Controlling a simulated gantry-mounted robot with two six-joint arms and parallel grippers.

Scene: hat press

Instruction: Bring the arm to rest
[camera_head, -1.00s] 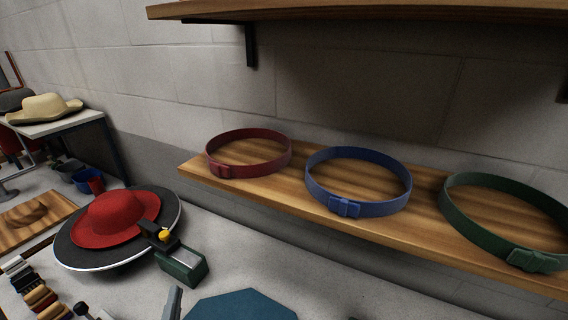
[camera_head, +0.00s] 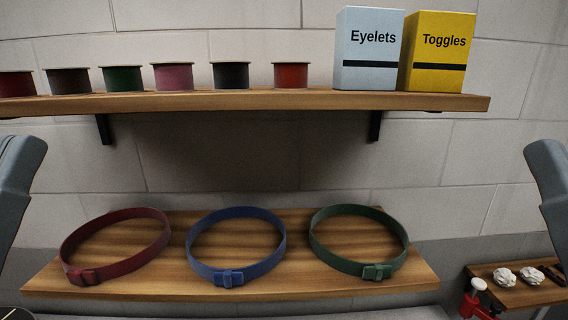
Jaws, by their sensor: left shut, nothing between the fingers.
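My left arm (camera_head: 16,185) stands at the left edge of the head view, a grey-blue link slanting down out of the frame. My left gripper (camera_head: 15,313) shows at most as a dark sliver in the bottom left corner; it is shut and empty, clear of the shelf goods. A grey-blue link of my right arm (camera_head: 549,185) stands at the right edge. My right gripper is outside the frame. Neither visible arm link touches the shelves.
A red band (camera_head: 118,213), a blue band (camera_head: 236,213) and a green band (camera_head: 355,210) lie on the lower shelf (camera_head: 180,283). The upper shelf (camera_head: 250,100) holds several ribbon spools, an Eyelets box (camera_head: 368,50) and a Toggles box (camera_head: 437,52). A side shelf (camera_head: 515,292) is at lower right.

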